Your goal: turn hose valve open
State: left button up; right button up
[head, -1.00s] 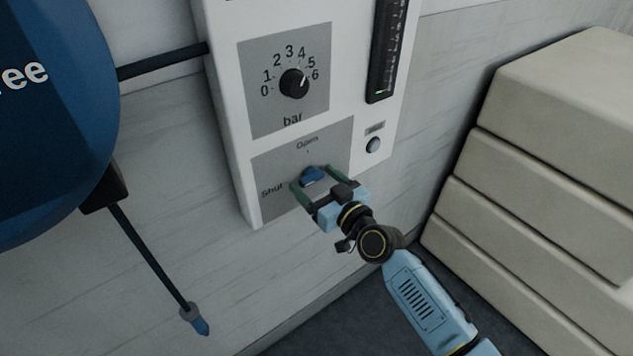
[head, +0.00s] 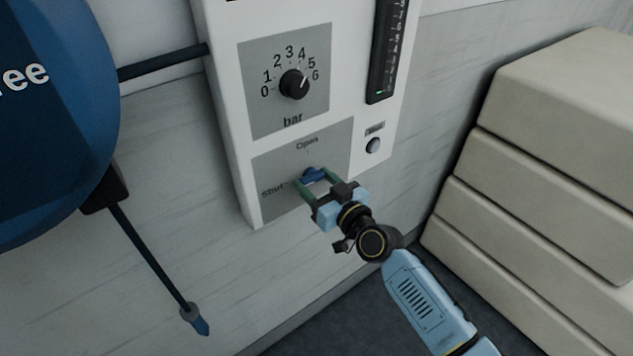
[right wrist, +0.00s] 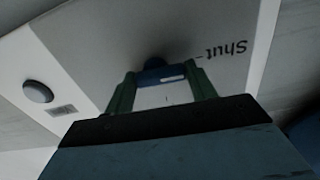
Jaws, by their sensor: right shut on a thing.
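The hose valve is a small blue handle (head: 313,174) on the lower grey plate (head: 268,208) of the white wall panel, with "Open" printed above it and "Shut" to its left. My right gripper (head: 316,180) is shut on the handle, its green fingers on either side. In the right wrist view the blue handle (right wrist: 160,75) shows between the fingertips, with a pale mark on it near the "Shut" label. The fingers hide part of the handle, and its exact angle is hard to tell. My left gripper is not in view.
A blue hose reel (head: 50,130) with a hanging hose (head: 150,255) is at left. Stacked cream blocks (head: 540,150) stand at right.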

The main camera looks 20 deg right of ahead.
jog(key=m, duration=0.3)
jog(key=shift+r+m+p, duration=0.15)
jog(key=shift+m+p, duration=0.15)
jog(key=m, duration=0.4)
jog(key=shift+d+m, duration=0.1)
jog(key=shift+m, duration=0.2)
jog(key=m, duration=0.4)
jog(key=shift+r+m+p, duration=0.1)
jog(key=shift+m+p, duration=0.2)
jog(key=shift+p, duration=0.1)
jog(key=shift+w+d+m, duration=0.1)
jog(key=shift+d+m, duration=0.05)
jog(key=shift+m, duration=2.15)
jog(key=o, duration=1)
